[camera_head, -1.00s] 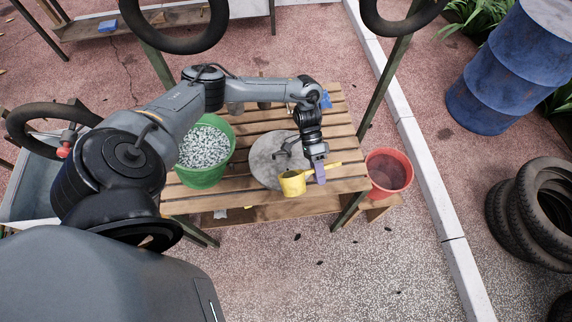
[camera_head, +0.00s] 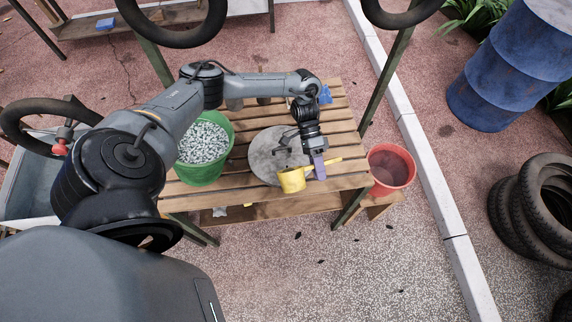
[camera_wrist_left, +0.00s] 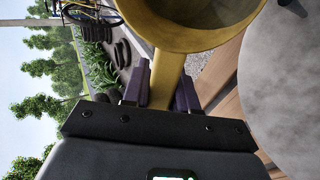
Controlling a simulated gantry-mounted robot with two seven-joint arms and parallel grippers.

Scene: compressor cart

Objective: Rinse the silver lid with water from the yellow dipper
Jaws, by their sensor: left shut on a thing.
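The silver lid (camera_head: 262,158) lies flat on the slatted wooden table, a round grey disc with a dark handle. My left gripper (camera_head: 319,172) is shut on the handle of the yellow dipper (camera_head: 291,180). The dipper's cup is over the lid's near right edge. In the left wrist view, the gripper's purple fingers (camera_wrist_left: 162,88) clasp the yellow handle, and the dipper cup (camera_wrist_left: 200,28) fills the top, with its inside partly visible. The lid (camera_wrist_left: 285,95) shows at the right of that view. I cannot tell if water is in the cup. My right gripper is not in view.
A green bucket (camera_head: 204,172) of grey-white pebbles stands left of the lid. A red bucket (camera_head: 391,170) stands right of the table on a low wooden stand. A blue object (camera_head: 325,94) sits at the table's back. Blue barrel (camera_head: 505,75) and tires (camera_head: 535,205) are far right.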

